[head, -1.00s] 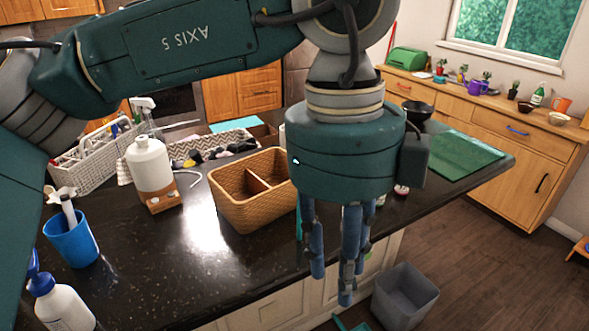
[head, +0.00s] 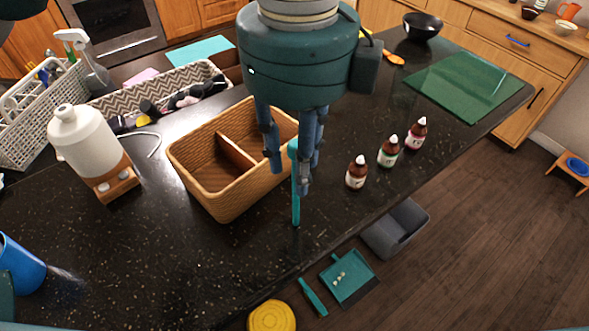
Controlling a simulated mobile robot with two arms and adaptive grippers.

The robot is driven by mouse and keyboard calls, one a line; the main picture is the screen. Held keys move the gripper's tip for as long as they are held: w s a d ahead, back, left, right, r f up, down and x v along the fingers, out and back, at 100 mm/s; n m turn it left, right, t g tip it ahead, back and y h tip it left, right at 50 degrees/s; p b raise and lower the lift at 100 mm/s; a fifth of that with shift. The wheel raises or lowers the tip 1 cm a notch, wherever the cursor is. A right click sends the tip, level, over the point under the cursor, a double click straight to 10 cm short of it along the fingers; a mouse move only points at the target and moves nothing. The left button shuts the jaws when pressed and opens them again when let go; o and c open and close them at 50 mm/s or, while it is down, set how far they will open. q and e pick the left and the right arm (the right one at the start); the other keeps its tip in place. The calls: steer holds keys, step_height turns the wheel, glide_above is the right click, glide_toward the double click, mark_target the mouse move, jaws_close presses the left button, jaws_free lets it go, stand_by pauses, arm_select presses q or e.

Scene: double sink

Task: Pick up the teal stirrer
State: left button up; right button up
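The teal stirrer (head: 296,208) is a thin stick with a wider upper end, in the middle of the head view, close to the right side of the wicker basket. Its lower part shows over the dark counter; part of its upper length is hidden behind a finger.
The divided wicker basket (head: 192,170) stands just left of the stirrer. Several small dropper bottles stand to the right, the nearest a brown one (head: 356,175). A white bottle (head: 82,140) stands at left. A green mat (head: 465,85) lies at right. The counter's front edge is close by.

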arm_select(q)
step_height(320, 180, down, 2)
steer(key=p, duration=0.3)
glide_above(296, 224)
steer(key=f, duration=0.5)
steer(key=shift+w, duration=0.25)
steer(key=shift+f, duration=0.45)
steer(key=shift+c, duration=0.3)
jaws_close()
